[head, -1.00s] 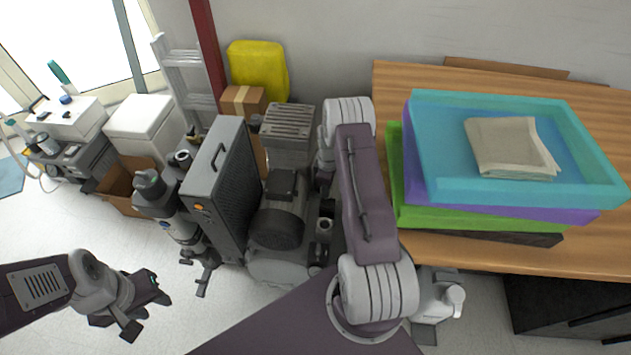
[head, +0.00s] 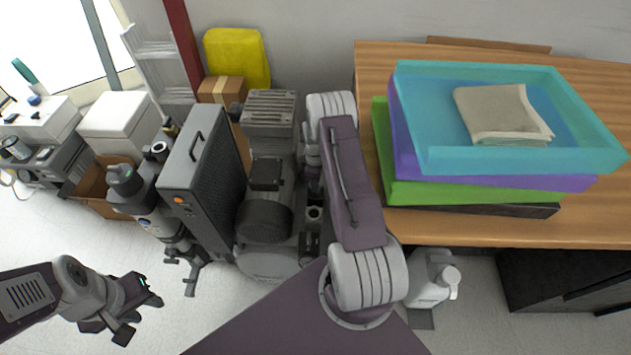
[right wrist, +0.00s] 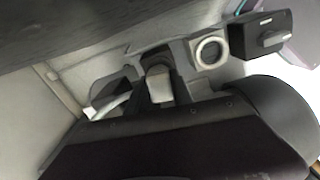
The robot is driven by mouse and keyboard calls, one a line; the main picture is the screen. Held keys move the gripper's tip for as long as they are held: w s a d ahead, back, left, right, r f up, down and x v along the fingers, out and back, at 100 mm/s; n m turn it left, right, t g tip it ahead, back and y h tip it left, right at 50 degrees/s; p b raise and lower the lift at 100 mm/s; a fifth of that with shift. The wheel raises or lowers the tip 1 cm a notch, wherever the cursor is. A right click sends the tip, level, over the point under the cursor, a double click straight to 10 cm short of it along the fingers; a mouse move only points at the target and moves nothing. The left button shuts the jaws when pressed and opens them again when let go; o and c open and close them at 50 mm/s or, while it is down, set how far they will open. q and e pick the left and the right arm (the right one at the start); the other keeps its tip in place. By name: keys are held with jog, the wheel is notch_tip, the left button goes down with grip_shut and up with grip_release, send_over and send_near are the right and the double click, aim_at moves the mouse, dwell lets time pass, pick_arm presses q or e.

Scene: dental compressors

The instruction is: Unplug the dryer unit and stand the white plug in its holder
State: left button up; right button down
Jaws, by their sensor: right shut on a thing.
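My right gripper (right wrist: 160,88) is shut on a small pale piece (right wrist: 161,91), which looks like the white plug; the fingers hide most of it. In the head view my right arm hides that gripper. Ahead of it in the wrist view is a pale round ring (right wrist: 209,52), perhaps the holder, apart from the fingers. A black box with a knob (right wrist: 265,38) is beside the ring. A grey upright unit with a handle and an orange button (head: 207,180) stands left of the compressor (head: 267,205); I cannot tell which is the dryer. My left gripper (head: 138,308) is open and empty above the floor.
A wooden table (head: 480,228) with stacked trays (head: 480,170) and a folded cloth (head: 502,112) stands right of my right arm. A cardboard box (head: 222,90) and a yellow case (head: 237,58) are behind the compressor. The floor at the lower left is free.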

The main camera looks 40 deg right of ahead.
dwell(0.4)
jog(key=shift+f+b, duration=0.8)
jog(key=shift+f, duration=0.2)
jog(key=c, duration=1.1)
grip_release()
jog(key=shift+o, duration=0.2)
